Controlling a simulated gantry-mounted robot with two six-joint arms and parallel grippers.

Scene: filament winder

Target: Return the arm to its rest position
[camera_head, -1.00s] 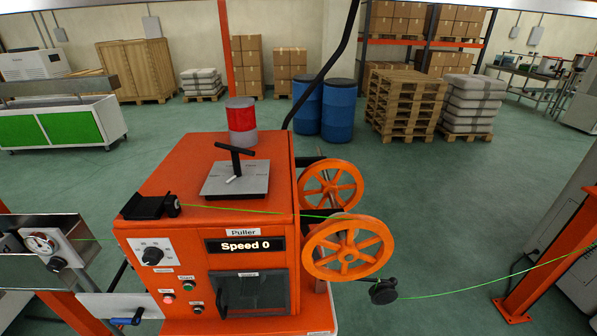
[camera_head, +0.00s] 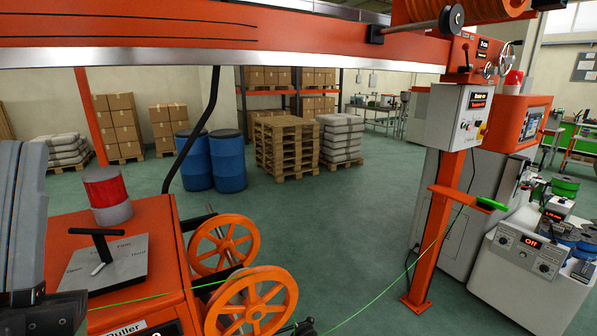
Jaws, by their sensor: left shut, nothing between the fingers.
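My left arm shows as a grey link at the left edge of the head view, with the dark left gripper (camera_head: 50,314) below it at the lower left corner. The gripper is shut with nothing in it, beside the left side of the orange puller (camera_head: 155,250). Its fingertips are partly cut off by the picture edge. The puller has a grey top plate with a black T-handle (camera_head: 97,240) and two orange spoked wheels (camera_head: 250,303) on its right. My right gripper is not in view.
A green filament (camera_head: 400,278) runs from the puller across to an orange post (camera_head: 437,225) on the right. A long orange beam (camera_head: 200,35) crosses the top. Blue barrels (camera_head: 227,160) and pallets (camera_head: 287,145) stand behind on open green floor. A grey control unit (camera_head: 530,265) stands at right.

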